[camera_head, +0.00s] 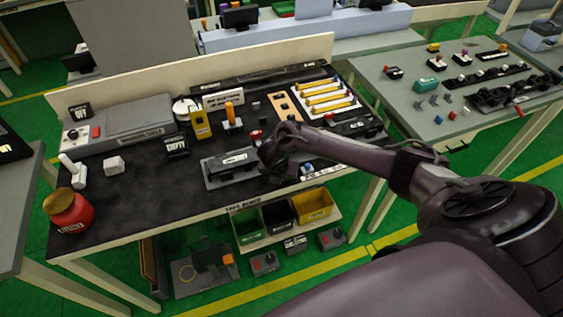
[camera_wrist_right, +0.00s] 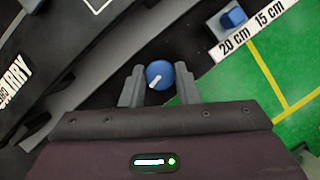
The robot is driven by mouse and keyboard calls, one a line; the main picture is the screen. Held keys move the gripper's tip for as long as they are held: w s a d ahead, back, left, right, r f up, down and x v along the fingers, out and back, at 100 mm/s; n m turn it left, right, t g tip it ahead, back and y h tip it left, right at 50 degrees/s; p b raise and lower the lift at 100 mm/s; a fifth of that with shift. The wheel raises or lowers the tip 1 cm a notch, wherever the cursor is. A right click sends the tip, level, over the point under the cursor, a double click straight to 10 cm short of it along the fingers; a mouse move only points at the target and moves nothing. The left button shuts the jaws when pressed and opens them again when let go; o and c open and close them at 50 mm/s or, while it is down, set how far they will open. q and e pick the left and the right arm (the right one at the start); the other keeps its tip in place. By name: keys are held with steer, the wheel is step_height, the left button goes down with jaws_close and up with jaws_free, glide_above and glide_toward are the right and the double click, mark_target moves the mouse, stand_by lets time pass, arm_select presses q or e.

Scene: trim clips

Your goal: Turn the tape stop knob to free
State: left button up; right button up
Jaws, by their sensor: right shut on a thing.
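A round blue knob (camera_wrist_right: 163,71) with a white pointer line sits between the two fingers of my right gripper (camera_wrist_right: 160,76) in the right wrist view. The fingers are shut on the knob from both sides. The pointer line runs toward the lower left of that view. In the head view my right gripper (camera_head: 276,168) is down at the front edge of the black bench, and the knob is hidden behind it. No lettering beside the knob is readable. My left gripper is not in view.
A second blue piece (camera_wrist_right: 233,17) sits behind a "20 cm 15 cm" label (camera_wrist_right: 252,29). A grey device (camera_head: 231,163) stands just left of my right gripper. Coloured bins (camera_head: 312,207) hang below the bench front. The bench's left part holds a red jar (camera_head: 70,212) and a white cube (camera_head: 114,165).

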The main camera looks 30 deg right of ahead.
steer(key=m, duration=0.1)
steer(key=m+g+p, duration=0.1)
steer(key=shift+w+a+r+m+h+p, duration=0.1)
steer(key=shift+a+r+m+h+p, duration=0.05)
steer(key=shift+m+h+p, duration=0.2)
steer(key=m+g, duration=0.1)
steer(key=m, duration=0.3)
steer(key=shift+w+p, duration=0.1)
steer(key=shift+p, duration=0.25)
steer(key=m+g, duration=0.1)
steer(key=m, duration=0.2)
steer(key=shift+w+g, duration=0.1)
steer(key=shift+g, duration=0.2)
steer(key=m+g, duration=0.1)
steer(key=m, duration=0.3)
steer(key=shift+w, duration=0.1)
steer(key=m+g+y, duration=0.1)
steer(key=m, duration=0.2)
steer(key=m+g, duration=0.1)
steer(key=m, duration=0.2)
steer(key=shift+w+d+y, duration=0.1)
steer(key=shift+d+y, duration=0.1)
steer(key=shift+y, duration=0.15)
steer(key=shift+m, duration=0.25)
steer(key=o, duration=0.7)
